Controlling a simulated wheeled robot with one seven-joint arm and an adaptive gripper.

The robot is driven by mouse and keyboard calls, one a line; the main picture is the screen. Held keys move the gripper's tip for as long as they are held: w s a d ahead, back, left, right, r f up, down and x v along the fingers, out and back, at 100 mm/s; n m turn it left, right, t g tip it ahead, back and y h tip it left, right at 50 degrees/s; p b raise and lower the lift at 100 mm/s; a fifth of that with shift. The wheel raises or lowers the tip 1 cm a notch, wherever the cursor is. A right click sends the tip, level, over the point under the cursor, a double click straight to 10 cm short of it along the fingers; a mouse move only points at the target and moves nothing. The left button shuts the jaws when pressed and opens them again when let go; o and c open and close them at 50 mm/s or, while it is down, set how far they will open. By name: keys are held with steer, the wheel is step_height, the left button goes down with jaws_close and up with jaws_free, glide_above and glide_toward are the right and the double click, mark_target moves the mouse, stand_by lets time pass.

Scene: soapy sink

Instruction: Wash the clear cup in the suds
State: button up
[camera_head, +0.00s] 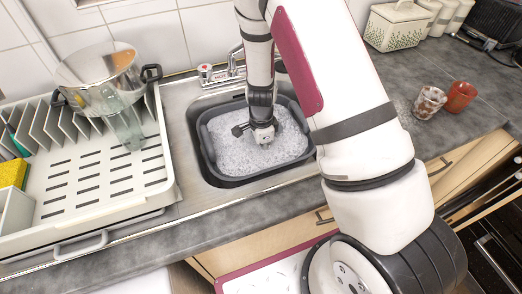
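My gripper (262,135) points down at the suds (240,155) in the dark grey basin (208,150), set in the steel sink. Its fingers are small and partly hidden, so I cannot tell whether they are open or hold anything. A tall clear, slightly greenish glass vessel (122,122) stands in the dish rack at the left, in front of a pot, well apart from my gripper. A small cup with a mottled brown and white look (429,101) stands on the right counter. I cannot tell whether it is clear glass.
The white dish rack (75,205) also holds a steel pot (98,75) with black handles. A faucet (232,72) rises behind the basin. A red-orange cup (461,97) stands right of the mottled one. A yellow and green sponge (12,173) is at far left. My arm covers the counter right of the sink.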

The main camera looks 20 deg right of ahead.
steer(key=shift+d, duration=1.3)
steer(key=shift+a, duration=1.7)
steer(key=shift+d, duration=1.75)
steer(key=shift+a, duration=1.75)
step_height(320, 180, up, 19)
steer(key=p, duration=0.8)
steer(key=shift+f, duration=0.15)
